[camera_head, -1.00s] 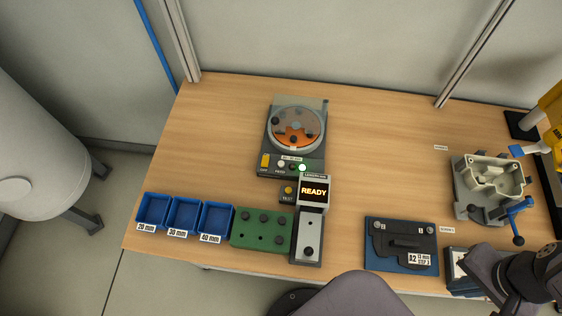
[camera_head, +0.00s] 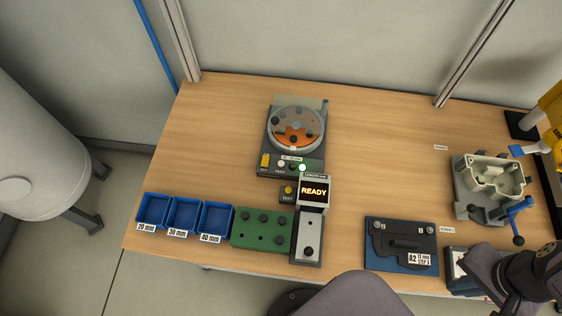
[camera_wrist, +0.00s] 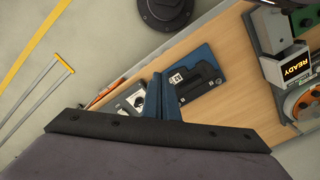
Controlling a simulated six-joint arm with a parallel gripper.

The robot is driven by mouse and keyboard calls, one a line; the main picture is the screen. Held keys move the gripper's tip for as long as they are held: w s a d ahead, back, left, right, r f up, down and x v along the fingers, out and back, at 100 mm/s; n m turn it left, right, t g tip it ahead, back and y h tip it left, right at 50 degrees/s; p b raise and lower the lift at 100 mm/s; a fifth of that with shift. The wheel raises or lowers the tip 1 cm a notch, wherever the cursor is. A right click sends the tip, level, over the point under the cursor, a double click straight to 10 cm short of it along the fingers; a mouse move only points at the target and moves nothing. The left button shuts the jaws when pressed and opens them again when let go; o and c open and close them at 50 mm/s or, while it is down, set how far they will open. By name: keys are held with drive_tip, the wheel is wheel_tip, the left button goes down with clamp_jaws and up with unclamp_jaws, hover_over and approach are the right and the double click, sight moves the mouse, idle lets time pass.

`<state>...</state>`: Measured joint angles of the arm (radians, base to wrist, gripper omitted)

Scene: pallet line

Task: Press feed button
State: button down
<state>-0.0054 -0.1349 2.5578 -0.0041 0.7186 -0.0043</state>
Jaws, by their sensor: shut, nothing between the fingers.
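The feeder (camera_head: 267,140) stands at the back middle of the bench with a round orange bowl (camera_head: 296,127) holding dark parts. Its front panel has a yellow switch (camera_head: 265,160), a pale round button (camera_head: 281,163) and a bright green light (camera_head: 302,167). The small labels there are hard to read, so I cannot be sure which is the feed button. My gripper's blue fingers (camera_wrist: 162,78) are together and empty in the wrist view, far from the feeder. In the head view my wrist is at the lower right; the fingertips are not clear.
A gauge (camera_head: 314,192) showing READY stands in front of the feeder, beside a second yellow button (camera_head: 288,190). A green block (camera_head: 262,243) and blue bins (camera_head: 154,210) are left. A blue fixture (camera_head: 400,262) and grey clamp casting (camera_head: 490,180) are right. Bench between is clear.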

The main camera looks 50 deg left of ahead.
drive_tip(key=w+a+f+n+t+h+b, duration=0.2)
drive_tip(key=w+a+f+n+b, duration=0.15)
drive_tip(key=w+a+n, duration=0.6)
drive_tip(key=n+t+y+b, duration=0.5)
drive_tip(key=n+t+b, duration=0.2)
drive_tip(key=n, duration=1.5)
hover_over(281, 164)
drive_tip(key=s, duration=0.1)
wheel_tip(281, 164, down, 2)
drive_tip(key=shift+d+f+m, duration=0.1)
drive_tip(key=shift+m, duration=0.15)
drive_tip(key=shift+f, duration=0.1)
drive_tip(key=shift+f+b, duration=3.55)
drive_tip(key=shift+f, duration=0.8)
drive_tip(key=shift+f, duration=0.1)
drive_tip(key=shift+f+b, duration=0.35)
drive_tip(key=shift+b, duration=0.05)
